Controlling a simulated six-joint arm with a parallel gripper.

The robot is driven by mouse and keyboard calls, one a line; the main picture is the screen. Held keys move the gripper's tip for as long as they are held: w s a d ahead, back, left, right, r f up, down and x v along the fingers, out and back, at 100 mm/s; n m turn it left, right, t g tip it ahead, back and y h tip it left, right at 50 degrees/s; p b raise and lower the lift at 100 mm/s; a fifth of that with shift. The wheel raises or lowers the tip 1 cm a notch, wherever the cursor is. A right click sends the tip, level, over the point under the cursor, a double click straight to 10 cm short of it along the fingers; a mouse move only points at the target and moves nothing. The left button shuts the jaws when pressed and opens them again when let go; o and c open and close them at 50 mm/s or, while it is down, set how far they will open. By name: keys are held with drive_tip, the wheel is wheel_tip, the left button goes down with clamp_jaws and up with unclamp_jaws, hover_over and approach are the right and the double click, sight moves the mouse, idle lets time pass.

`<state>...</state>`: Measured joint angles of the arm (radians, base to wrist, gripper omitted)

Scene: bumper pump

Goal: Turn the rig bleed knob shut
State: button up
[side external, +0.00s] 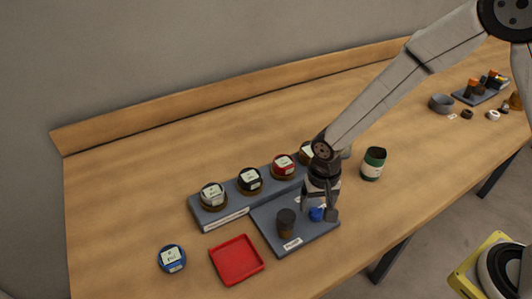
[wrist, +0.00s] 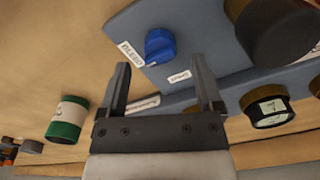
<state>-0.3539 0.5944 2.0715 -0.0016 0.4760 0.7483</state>
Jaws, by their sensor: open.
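The blue bleed knob (side external: 316,214) sits on the grey rig plate (side external: 290,238). In the wrist view the blue knob (wrist: 160,45) stands beside a white label reading BLEED (wrist: 131,53). My gripper (side external: 320,209) points down over the right part of the plate, close to the knob. In the wrist view my gripper (wrist: 163,72) is open and empty, its two fingers spread wide. The knob shows beyond the fingertips, roughly centred between them, with no visible contact. Whether the knob is turned open or shut I cannot tell.
A dark cylinder (side external: 286,222) stands on the plate. A grey rack with several labelled jars (side external: 213,196) lies behind it. A red tray (side external: 236,259) and a blue-lidded jar (side external: 171,258) are at front left. A green-banded jar (side external: 373,163) stands right of my gripper.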

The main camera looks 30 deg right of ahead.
sight(316, 213)
drive_tip(key=shift+f, duration=1.4)
clamp_jaws()
